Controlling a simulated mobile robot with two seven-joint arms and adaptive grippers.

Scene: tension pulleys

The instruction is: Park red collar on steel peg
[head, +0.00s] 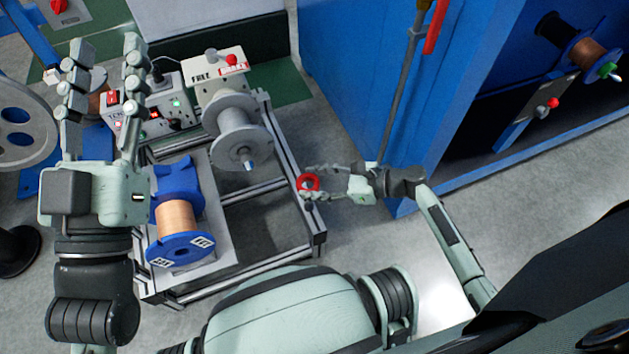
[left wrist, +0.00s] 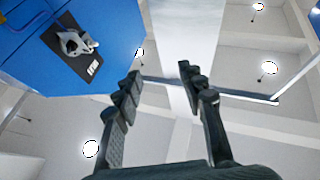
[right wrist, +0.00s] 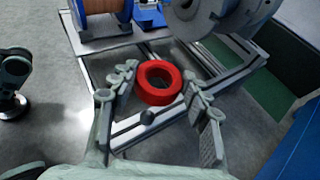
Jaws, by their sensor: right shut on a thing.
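The red collar (head: 308,183) is a thick ring at the fingertips of my right gripper (head: 307,182), which is shut on it. The right wrist view shows the collar (right wrist: 159,83) between the two fingers, hole visible, held above the frame's corner. My left gripper (head: 107,55) points up and away at the left, fingers apart and empty; the left wrist view shows nothing between its fingers (left wrist: 160,88). A short pale spindle tip (head: 250,165) sticks out of the grey spool (head: 238,135). I cannot tell whether it is the steel peg.
The metal frame (head: 300,215) carries a copper-wire spool (head: 178,220) with blue flanges, a control box (head: 150,110) and a FREE-labelled box (head: 215,78). A blue cabinet (head: 350,60) stands at right, holding another copper spool (head: 585,55) with a green collar. Grey floor separates frame and cabinet.

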